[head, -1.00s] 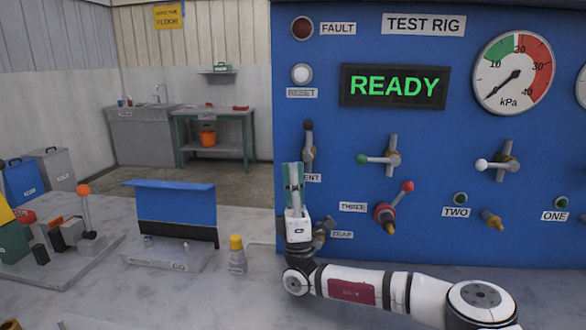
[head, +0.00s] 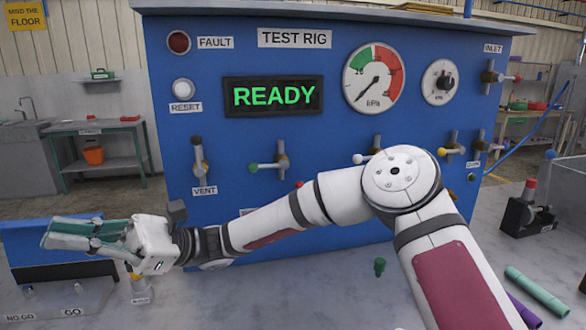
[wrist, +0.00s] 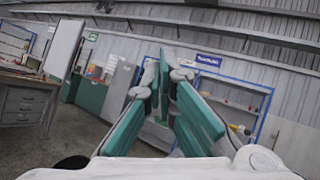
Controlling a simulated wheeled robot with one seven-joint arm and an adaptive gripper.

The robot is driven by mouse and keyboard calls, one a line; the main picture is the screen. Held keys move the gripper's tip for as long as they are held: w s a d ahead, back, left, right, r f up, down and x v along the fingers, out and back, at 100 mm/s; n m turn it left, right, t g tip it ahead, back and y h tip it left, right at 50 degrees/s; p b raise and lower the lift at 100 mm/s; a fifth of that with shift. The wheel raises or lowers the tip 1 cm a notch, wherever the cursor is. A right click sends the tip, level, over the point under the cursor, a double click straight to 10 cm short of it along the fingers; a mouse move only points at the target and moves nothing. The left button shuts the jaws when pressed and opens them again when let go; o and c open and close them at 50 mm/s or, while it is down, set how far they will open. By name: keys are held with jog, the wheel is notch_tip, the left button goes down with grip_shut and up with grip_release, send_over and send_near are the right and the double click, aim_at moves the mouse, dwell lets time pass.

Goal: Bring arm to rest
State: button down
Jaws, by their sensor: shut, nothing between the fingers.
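My gripper (head: 46,235) is at the left of the head view, pointing left, with its green fingers shut and nothing between them. It is held in front of the blue GO / NO GO stand (head: 35,270) and hides part of it. In the wrist view the fingers (wrist: 166,65) come together against a background of shelves and wall. My white arm stretches from the lower right across the front of the blue test rig (head: 330,120) and hides some of its lower fittings.
The rig's display (head: 273,95) reads READY. A yellow-topped fitting (head: 138,288) stands just below my gripper. The middle front of the bench is clear.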

jog(key=s+d+f+n+t+h+p, duration=0.1)
jog(key=s+d+f+n+t+h, duration=0.1)
jog(key=s+d+f+t+h, duration=0.3)
jog(key=s+d+f+n+t+h+p, duration=0.1)
jog(key=s+d+f+t+h+p, duration=0.2)
jog(key=d, duration=0.4)
jog(key=s+d+r+t+h+p, duration=0.1)
jog(key=d+t, duration=0.4)
jog(key=d, duration=0.6)
jog(key=s+d+r+t+h+p, duration=0.1)
jog(key=s+d+r+t+h, duration=0.1)
jog(key=d, duration=1)
jog(key=s+d+r+t+h+p, duration=0.1)
jog(key=s+d+r+t+h, duration=0.1)
jog(key=d+r+t+h, duration=0.2)
jog(key=d+t+h, duration=0.1)
jog(key=d+t, duration=0.2)
jog(key=d, duration=0.5)
jog(key=shift+d+n+t+p, duration=0.2)
jog(key=shift+n+t+p, duration=0.1)
jog(key=shift+n, duration=0.1)
